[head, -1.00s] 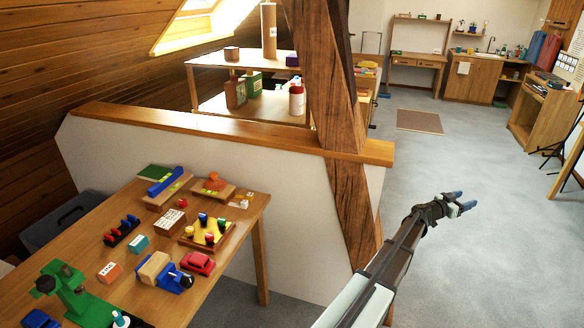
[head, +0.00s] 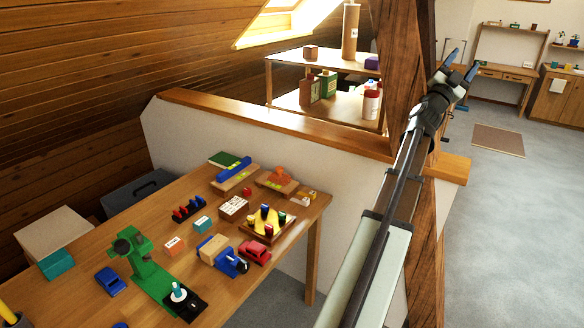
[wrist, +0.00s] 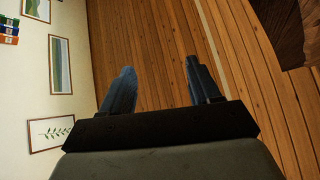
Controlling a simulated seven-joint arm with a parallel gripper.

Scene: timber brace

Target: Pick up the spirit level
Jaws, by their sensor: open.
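A long blue bar (head: 234,167), which looks like the spirit level, lies on a wooden board (head: 222,186) towards the far side of the workbench. It is small in the head view, and no vial can be made out. The wrist view shows the open gripper (wrist: 160,66) against wooden boards; the bar is not in that view.
The bench (head: 85,275) holds a green stand (head: 150,270), a red car (head: 254,252), a yellow peg board (head: 268,222) and other small items. A low wall (head: 210,140) with a wooden cap stands behind it. A timber post (head: 392,80) rises beside my arm.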

